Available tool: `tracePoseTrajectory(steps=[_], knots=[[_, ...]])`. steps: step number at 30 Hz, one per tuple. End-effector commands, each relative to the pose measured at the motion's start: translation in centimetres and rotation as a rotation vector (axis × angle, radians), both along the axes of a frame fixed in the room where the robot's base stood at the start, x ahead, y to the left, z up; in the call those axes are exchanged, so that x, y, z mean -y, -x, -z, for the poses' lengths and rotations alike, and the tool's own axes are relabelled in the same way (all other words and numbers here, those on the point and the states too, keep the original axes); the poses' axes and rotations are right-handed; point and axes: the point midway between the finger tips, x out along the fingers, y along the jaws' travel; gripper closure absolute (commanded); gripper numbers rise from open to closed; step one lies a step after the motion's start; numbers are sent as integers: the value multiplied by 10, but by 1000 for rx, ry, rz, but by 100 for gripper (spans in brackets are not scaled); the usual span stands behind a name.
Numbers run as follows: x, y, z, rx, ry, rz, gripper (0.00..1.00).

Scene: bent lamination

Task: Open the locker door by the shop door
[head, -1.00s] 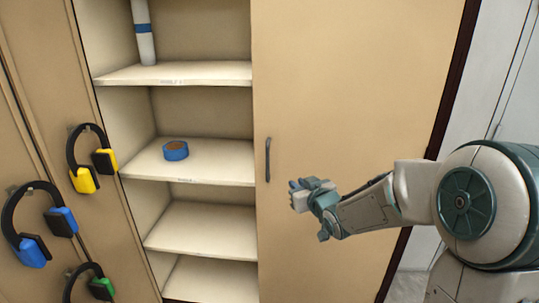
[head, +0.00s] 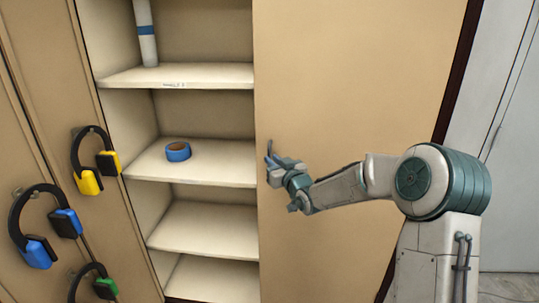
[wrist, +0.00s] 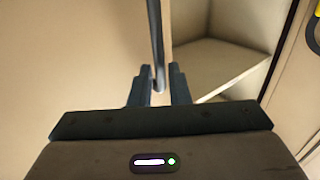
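The tan locker door (head: 350,90) on the right of the open shelves is closed, with a dark vertical bar handle near its left edge. In the wrist view the handle (wrist: 157,45) runs down between the two fingers of my gripper (wrist: 160,85). The fingers are apart, with a visible gap on each side of the handle's lower end. In the head view my gripper (head: 272,165) is at the handle and hides most of it.
Open shelves left of the door hold a blue tape roll (head: 178,152) and a white tube with a blue band (head: 146,35). Yellow (head: 90,165), blue (head: 45,225) and green (head: 95,285) ear defenders hang at the left. A grey-white wall or door (head: 505,130) is at the right.

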Motion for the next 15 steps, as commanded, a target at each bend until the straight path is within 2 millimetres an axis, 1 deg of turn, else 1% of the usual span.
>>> tracePoseTrajectory(steps=[3, 6, 10, 15], knots=[[-9, -14, -1, 0, -1, -1, 84], [-13, -22, -1, -1, -1, 0, 84], [-17, -27, 0, 0, 0, 0, 84], [-18, -28, 0, 0, 0, 0, 84]])
